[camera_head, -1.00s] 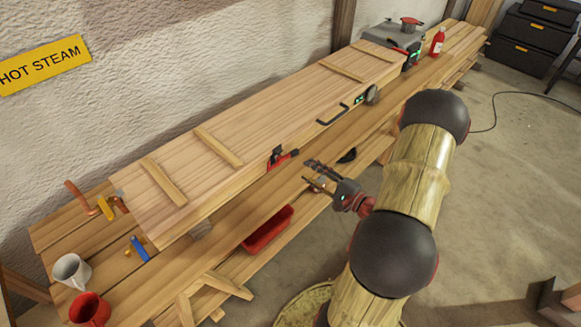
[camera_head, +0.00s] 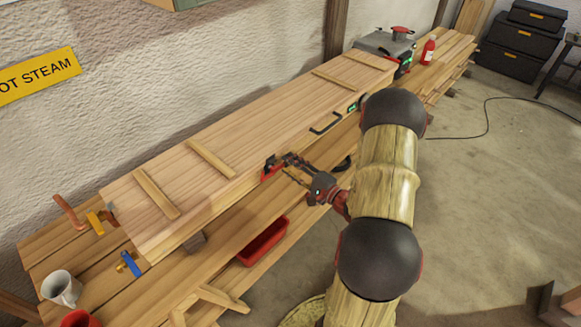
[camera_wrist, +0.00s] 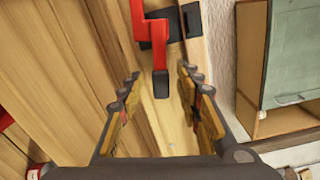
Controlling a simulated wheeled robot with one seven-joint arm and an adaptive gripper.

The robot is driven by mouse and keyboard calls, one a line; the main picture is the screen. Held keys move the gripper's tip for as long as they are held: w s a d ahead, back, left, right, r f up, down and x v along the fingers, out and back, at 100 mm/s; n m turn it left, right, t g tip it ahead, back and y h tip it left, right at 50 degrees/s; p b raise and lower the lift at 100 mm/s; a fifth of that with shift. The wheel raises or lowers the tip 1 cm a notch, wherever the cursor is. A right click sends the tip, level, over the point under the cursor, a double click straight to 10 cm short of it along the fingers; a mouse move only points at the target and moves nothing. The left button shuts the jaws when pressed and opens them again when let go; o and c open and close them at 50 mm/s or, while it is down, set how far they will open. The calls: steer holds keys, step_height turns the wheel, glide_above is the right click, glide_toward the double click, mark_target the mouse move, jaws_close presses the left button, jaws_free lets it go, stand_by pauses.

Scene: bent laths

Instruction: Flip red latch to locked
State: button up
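The red latch (camera_head: 270,170) is on the front edge of the long wooden box, left of the box's black handle. In the wrist view the latch (camera_wrist: 158,38) is a bent red bar with a black end, beside a dark plate on the wood. My gripper (camera_head: 288,166) is at the latch's right side in the head view. In the wrist view my gripper (camera_wrist: 160,76) is open, with the latch's black end showing between its two fingers. I see a gap on each side of that end. The fingers hide part of the latch in the head view.
The long wooden box (camera_head: 240,130) lies on a plank bench. A black handle (camera_head: 325,123) sticks out of its front. A red tray (camera_head: 263,243) is below. A white mug (camera_head: 61,288) and a red cup (camera_head: 80,319) stand at the left end.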

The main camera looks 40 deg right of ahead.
steer(key=c, duration=0.3)
jaws_close()
stand_by(0.7)
